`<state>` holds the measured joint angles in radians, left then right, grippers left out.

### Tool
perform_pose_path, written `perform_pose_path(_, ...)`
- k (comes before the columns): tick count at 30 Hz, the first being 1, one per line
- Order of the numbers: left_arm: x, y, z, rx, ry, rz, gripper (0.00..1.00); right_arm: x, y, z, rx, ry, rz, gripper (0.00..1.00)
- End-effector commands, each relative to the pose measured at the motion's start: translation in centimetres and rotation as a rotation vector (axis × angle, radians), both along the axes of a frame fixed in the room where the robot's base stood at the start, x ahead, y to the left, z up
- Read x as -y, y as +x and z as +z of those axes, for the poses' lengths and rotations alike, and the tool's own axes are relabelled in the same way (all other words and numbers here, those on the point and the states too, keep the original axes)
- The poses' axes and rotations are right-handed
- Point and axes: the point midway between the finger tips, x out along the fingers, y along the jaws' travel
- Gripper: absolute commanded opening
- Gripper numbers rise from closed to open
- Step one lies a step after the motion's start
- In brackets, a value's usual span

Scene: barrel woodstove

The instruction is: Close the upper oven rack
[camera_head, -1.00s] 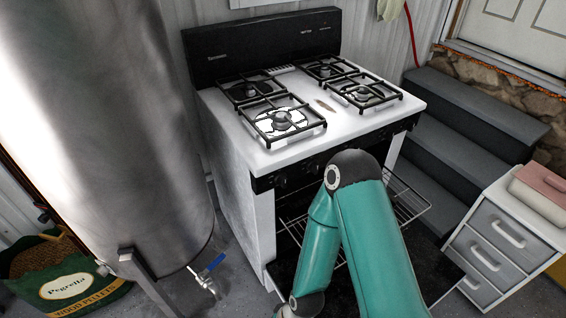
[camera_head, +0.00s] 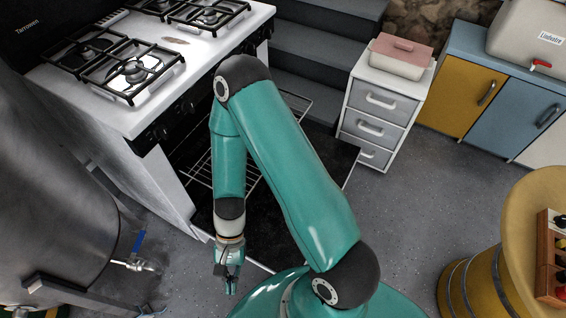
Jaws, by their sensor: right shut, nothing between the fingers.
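The white gas stove (camera_head: 110,100) stands at the upper left, and its dark oven door (camera_head: 325,150) is folded down open. A wire oven rack (camera_head: 202,174) sticks out of the oven above the door. My right arm crosses it and hides its middle; its far corner shows right of the arm. Whether a second rack sits below cannot be told. My right gripper (camera_head: 228,284) hangs shut and empty in front of the door's near edge, apart from the rack. My left gripper is not in view.
A metal tank (camera_head: 50,190) with a blue-handled tap (camera_head: 135,262) stands at the left. Dark steps (camera_head: 315,60) and a white drawer unit (camera_head: 385,105) stand beyond the door. A yellow barrel (camera_head: 490,270) is at the lower right. Grey floor between is clear.

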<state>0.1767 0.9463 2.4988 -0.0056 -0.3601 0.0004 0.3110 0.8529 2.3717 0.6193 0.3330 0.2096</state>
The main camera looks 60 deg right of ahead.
Motion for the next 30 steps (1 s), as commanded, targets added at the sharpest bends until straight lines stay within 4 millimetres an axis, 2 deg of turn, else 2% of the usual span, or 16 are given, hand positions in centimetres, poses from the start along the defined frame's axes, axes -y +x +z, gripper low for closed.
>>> perform_pose_path(1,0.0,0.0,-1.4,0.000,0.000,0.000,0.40,1.2,1.9,-0.4,-0.057,0.039,-0.183,0.00)
perform_pose_path(2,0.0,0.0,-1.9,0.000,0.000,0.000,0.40,1.9,3.0,-0.2,-0.090,0.070,-0.292,0.00)
perform_pose_path(5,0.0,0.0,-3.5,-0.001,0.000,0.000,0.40,5.7,7.1,0.5,-0.157,0.181,-0.648,0.00)
perform_pose_path(6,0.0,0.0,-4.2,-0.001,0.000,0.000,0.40,8.1,8.7,0.7,-0.168,0.228,-0.791,0.00)
perform_pose_path(8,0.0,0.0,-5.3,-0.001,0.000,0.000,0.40,12.4,10.8,1.0,-0.162,0.295,-1.001,0.00)
perform_pose_path(9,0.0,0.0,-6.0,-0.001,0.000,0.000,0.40,15.8,11.7,1.1,-0.145,0.333,-1.136,0.00)
perform_pose_path(11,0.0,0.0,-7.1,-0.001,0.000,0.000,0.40,21.3,12.2,1.2,-0.105,0.378,-1.326,0.00)
perform_pose_path(12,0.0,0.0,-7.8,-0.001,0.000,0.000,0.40,25.1,11.8,1.1,-0.069,0.394,-1.441,0.00)
perform_pose_path(13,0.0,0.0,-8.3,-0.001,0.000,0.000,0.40,27.8,11.3,1.1,-0.040,0.400,-1.521,0.00)
perform_pose_path(15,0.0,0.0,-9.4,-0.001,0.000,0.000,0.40,33.6,9.0,0.7,0.023,0.380,-1.684,0.00)
perform_pose_path(18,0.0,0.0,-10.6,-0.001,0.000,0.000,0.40,39.3,4.5,-0.1,0.081,0.315,-1.844,0.00)
perform_pose_path(21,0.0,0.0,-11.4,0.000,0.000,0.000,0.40,42.3,0.6,-0.7,0.105,0.263,-1.943,0.00)
perform_pose_path(24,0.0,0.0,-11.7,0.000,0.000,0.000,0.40,43.6,-1.7,-1.1,0.110,0.235,-2.001,0.00)
perform_pose_path(27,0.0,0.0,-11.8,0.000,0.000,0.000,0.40,44.1,-2.6,-1.5,0.106,0.227,-2.024,0.00)
perform_pose_path(30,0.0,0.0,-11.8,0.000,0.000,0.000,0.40,44.1,-2.1,-1.9,0.105,0.227,-2.025,0.00)
